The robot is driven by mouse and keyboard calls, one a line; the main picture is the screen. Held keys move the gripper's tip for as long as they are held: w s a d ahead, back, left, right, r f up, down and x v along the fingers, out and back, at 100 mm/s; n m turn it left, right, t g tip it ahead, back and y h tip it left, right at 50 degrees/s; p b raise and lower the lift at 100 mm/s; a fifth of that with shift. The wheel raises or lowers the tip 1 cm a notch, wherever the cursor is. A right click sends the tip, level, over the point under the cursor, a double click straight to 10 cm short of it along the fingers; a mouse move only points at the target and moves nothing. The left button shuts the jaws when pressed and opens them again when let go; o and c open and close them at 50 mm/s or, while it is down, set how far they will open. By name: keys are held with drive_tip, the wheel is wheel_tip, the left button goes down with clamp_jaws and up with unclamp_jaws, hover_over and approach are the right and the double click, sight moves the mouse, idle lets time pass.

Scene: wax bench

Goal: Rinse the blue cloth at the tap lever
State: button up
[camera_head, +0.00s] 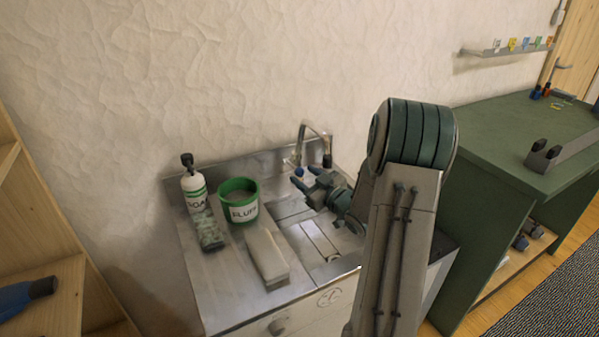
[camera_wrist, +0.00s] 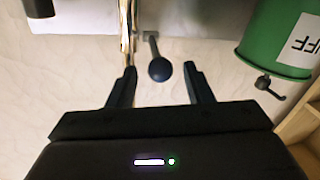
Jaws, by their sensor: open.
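My gripper (camera_head: 302,174) is open above the sink, its fingers pointing towards the tap (camera_head: 327,150) at the back. The tap lever's round knob (camera_wrist: 159,69) lies between the two fingertips in the wrist view, with a gap on each side; it looks dark there. In the head view a small blue knob (camera_head: 298,171) shows beside the fingertips. I cannot make out a blue cloth in either view. My arm hides part of the sink's right side.
A green bucket (camera_head: 238,204) and a white bottle (camera_head: 194,190) with a dark top stand left of the sink (camera_head: 306,243). A pale block (camera_head: 265,254) lies in front. A green bench (camera_head: 505,150) stands to the right, a wooden shelf (camera_head: 45,300) to the left.

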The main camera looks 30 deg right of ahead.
sight(299, 170)
drive_tip(key=shift+x, duration=1.55)
